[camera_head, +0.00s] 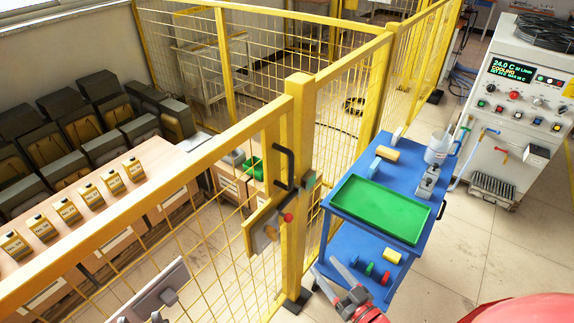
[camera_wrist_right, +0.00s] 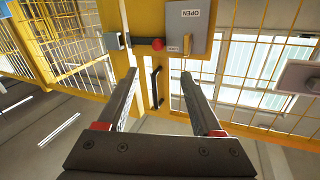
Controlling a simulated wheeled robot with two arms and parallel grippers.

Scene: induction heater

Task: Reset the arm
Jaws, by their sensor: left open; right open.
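The handle (camera_head: 287,166) is also in the head view, above a red button (camera_head: 288,217). I cannot make out my left gripper in either view.
The yellow mesh fence (camera_head: 215,235) spans the left and middle. The blue cart (camera_head: 415,265) carries a green tray (camera_head: 380,208). A white heater cabinet (camera_head: 500,125) stands at right. A grey panel (camera_head: 150,293) is at lower left. Open floor (camera_head: 480,245) lies right of the cart.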

